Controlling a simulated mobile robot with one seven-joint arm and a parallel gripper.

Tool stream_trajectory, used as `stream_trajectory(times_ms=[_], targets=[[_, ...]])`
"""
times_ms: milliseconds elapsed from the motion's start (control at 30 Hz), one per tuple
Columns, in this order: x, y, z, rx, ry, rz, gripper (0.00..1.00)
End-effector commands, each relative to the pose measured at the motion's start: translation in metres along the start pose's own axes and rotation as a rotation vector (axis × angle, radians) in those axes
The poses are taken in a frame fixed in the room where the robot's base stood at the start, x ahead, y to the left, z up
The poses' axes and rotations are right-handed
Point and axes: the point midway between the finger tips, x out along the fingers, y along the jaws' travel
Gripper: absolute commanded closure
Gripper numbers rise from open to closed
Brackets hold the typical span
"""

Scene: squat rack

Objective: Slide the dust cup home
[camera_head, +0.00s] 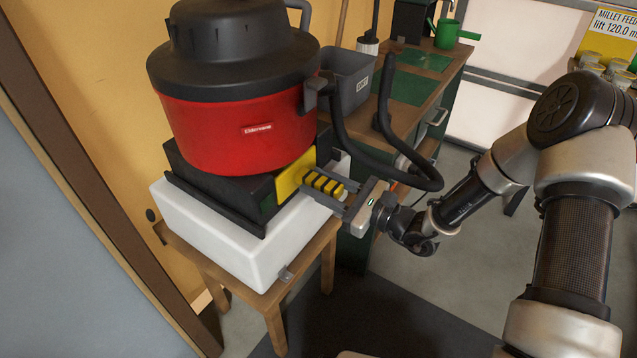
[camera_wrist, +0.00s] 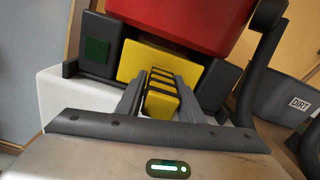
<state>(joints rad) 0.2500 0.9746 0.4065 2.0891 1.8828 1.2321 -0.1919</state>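The dust cup (camera_wrist: 128,62) has a yellow front plate with a ribbed yellow-and-black grip. It sits in the front of the black base (camera_head: 220,180) under the red vacuum drum (camera_head: 235,130), between two dark blocks. The plate also shows in the head view (camera_head: 288,183). My gripper (camera_head: 324,183) reaches in from the right in the head view. Its two fingers lie along both sides of the ribbed grip and appear shut on it, as the wrist view (camera_wrist: 160,90) also shows. How deep the cup sits in the base is hard to tell.
The base rests on a white block (camera_head: 215,240) on a wooden stand (camera_head: 275,300). A black hose (camera_head: 385,110) loops close above my gripper. A grey bin marked DIRT (camera_head: 347,85) and a green watering can (camera_head: 447,34) stand on the bench behind. Floor to the right is clear.

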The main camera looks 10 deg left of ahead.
Motion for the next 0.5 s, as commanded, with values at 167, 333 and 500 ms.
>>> stream_trajectory(times_ms=[167,333,500], targets=[[-0.006,0.000,0.000,0.001,0.001,-0.001,0.66],[-0.011,0.000,0.000,0.000,0.001,-0.001,0.66],[-0.016,0.000,0.000,0.000,0.001,0.000,0.66]])
